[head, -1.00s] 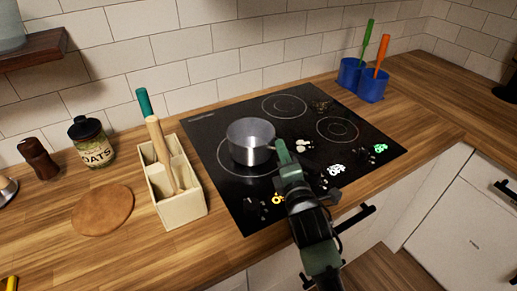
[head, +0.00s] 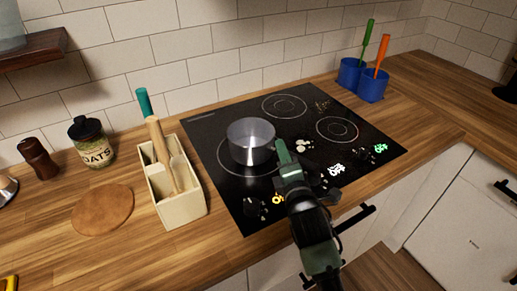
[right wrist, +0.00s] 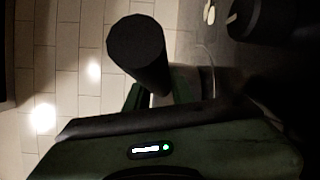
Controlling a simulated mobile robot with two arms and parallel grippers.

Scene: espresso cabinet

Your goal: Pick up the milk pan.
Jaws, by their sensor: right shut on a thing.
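The milk pan (head: 251,143), a small silver pot, is upright over the front left burner of the black cooktop in the head view. I cannot tell whether its base touches the glass. My right gripper (head: 284,158) is at the pan's right side, shut on its handle. The handle is mostly hidden by the gripper in the head view. In the right wrist view a dark round handle end (right wrist: 137,45) sticks out between the jaws. My left gripper is not in view.
The cooktop (head: 205,135) has free burners behind and to the right. A cream utensil holder (head: 182,209) with tall tools stands close on the left. Blue containers (head: 371,86) stand at the back right. An oats jar (head: 92,143) and brown round board (head: 103,210) are farther left.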

